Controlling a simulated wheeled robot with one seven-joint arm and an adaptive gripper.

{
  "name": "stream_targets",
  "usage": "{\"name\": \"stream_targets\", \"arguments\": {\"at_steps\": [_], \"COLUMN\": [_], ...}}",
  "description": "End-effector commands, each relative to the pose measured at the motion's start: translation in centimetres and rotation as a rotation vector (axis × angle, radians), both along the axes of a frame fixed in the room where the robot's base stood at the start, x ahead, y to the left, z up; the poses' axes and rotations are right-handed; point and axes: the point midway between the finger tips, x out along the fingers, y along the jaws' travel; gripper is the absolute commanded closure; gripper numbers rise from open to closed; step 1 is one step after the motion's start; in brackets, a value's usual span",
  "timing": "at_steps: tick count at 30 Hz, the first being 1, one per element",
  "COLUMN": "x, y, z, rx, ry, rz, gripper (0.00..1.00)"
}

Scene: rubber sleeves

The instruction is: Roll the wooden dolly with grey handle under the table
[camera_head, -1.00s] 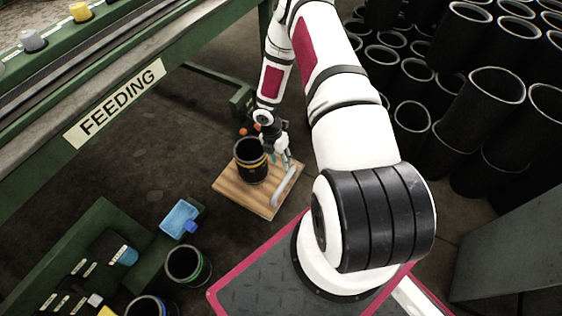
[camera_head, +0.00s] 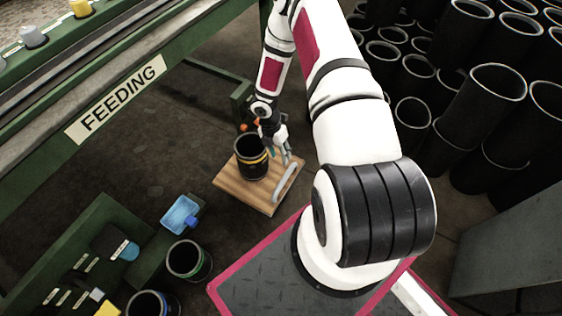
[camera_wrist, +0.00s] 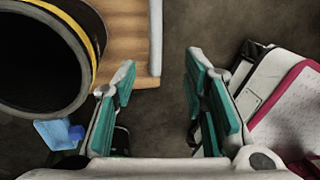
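The wooden dolly (camera_head: 234,188) is a flat square board on the floor, in front of the green table (camera_head: 120,100). Its grey bar handle (camera_head: 287,180) runs along its right side. A black sleeve with a yellow band (camera_head: 250,157) stands upright on the board. My gripper (camera_head: 283,154) is at the far end of the handle.
A green bench (camera_head: 100,215) with a blue tray (camera_head: 181,214) stands at the lower left. Another sleeve with a green band (camera_head: 188,261) is beside it. Many black sleeves (camera_head: 490,95) fill the right. The floor (camera_head: 140,150) between table and dolly is clear.

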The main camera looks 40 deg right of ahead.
Motion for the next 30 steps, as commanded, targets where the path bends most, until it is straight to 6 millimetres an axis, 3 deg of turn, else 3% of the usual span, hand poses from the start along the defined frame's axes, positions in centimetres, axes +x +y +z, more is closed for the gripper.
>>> {"name": "stream_targets", "arguments": {"at_steps": [3, 8, 24, 30], "x": [0.5, 0.3, -1.5, -1.9], "y": [0.2, 0.2, -0.5, -0.7], "z": [-1.6, -2.7, -12.4, -14.5], "rx": [0.002, 0.002, 0.001, 0.000], "ry": [0.000, 0.002, 0.001, 0.000], "rz": [-0.001, 0.001, 0.001, 0.000], "gripper": [0.60, 0.60, 0.60, 0.60]}}
